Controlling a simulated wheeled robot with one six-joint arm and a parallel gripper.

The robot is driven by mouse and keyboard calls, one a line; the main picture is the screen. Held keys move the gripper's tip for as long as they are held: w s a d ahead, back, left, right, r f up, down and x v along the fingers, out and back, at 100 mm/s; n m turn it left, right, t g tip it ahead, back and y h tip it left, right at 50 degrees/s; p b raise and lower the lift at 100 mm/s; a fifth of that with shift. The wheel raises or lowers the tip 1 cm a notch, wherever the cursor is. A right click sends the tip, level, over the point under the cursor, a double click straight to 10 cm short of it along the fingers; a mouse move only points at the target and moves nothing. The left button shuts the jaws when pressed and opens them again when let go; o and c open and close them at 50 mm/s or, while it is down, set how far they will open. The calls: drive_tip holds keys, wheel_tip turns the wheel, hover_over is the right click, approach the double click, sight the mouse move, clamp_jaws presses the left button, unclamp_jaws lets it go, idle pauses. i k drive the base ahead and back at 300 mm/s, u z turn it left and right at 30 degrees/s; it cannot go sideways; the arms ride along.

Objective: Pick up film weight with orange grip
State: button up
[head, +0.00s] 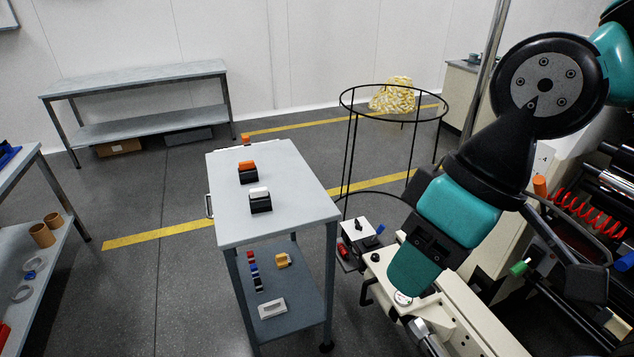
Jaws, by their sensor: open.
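The film weight with orange grip (248,177) is a small black block with an orange top. It stands on the grey top of a cart (285,165), left of the picture's middle. A similar black block with a white grip (260,204) stands nearer on the same top, apart from it. A smaller orange object (246,141) shows at the cart's far edge; I cannot tell what it is. My teal and black arm reaches down on the right, clear of the cart top. I cannot make out my gripper's fingers.
The cart's lower shelf (300,298) holds small coloured items, a yellow object (283,261) and a white piece (272,308). A black wire ring stand (348,150) is behind right. A cream machine (470,320) fills the right. Floor left of the cart is clear.

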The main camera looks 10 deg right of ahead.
sight(247, 170)
drive_tip(key=z, duration=0.25)
drive_tip(key=k, duration=0.45)
drive_tip(key=u, duration=0.75)
drive_tip(key=i, duration=0.75)
drive_tip(key=u, duration=0.45)
drive_tip(key=i, duration=1.3)
drive_tip(key=z, duration=0.6)
